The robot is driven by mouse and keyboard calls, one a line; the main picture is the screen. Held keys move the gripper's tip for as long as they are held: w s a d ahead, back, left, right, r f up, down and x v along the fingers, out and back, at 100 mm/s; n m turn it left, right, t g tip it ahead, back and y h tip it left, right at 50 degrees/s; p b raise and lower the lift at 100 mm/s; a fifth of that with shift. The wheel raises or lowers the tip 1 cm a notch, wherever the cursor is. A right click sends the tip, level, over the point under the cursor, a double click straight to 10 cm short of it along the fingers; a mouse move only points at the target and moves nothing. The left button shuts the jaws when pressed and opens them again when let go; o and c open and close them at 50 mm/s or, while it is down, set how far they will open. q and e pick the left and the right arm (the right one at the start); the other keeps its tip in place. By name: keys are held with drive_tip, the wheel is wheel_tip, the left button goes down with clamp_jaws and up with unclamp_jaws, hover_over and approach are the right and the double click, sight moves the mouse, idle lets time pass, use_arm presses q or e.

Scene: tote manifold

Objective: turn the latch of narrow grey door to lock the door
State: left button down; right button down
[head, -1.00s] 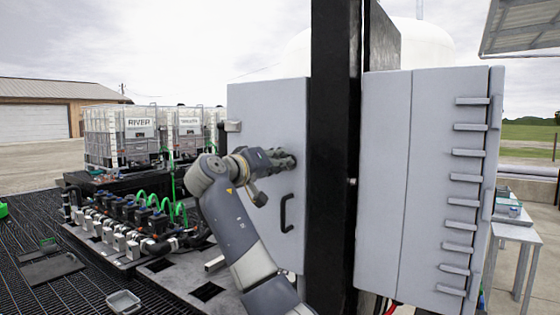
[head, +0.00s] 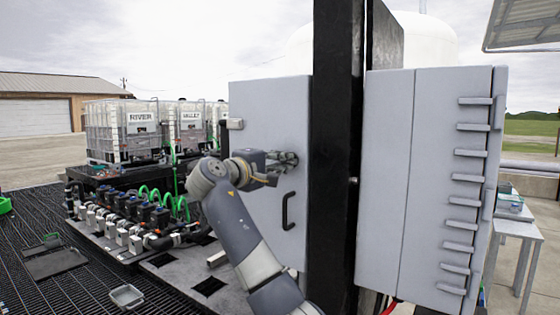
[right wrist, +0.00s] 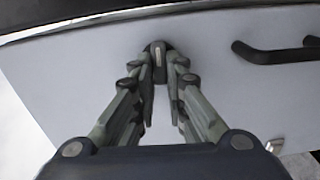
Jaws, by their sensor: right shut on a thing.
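The narrow grey door (head: 262,120) stands left of the black post and looks closed. It fills most of the right wrist view (right wrist: 80,70). Its latch, a small dark rounded knob (right wrist: 158,48) with a light mark, sits near the door's edge beside the post. My right gripper (right wrist: 158,75) is shut on the latch, one finger on each side. In the head view my right gripper (head: 288,160) reaches the door above the black handle (head: 288,211) and hides the latch there. The handle also shows in the right wrist view (right wrist: 275,52). My left gripper is not in view.
A black post (head: 335,150) stands just right of the door. A manifold with valves and green hoses (head: 150,220) and caged totes (head: 125,130) lie to the left.

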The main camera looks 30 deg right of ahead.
drive_tip(key=shift+n, duration=0.5)
drive_tip(key=c, duration=1.6)
unclamp_jaws()
drive_tip(key=shift+w, duration=0.1)
drive_tip(key=shift+a, duration=0.15)
drive_tip(key=v, duration=1.1)
drive_tip(key=shift+a, duration=0.4)
drive_tip(key=shift+f, duration=0.1)
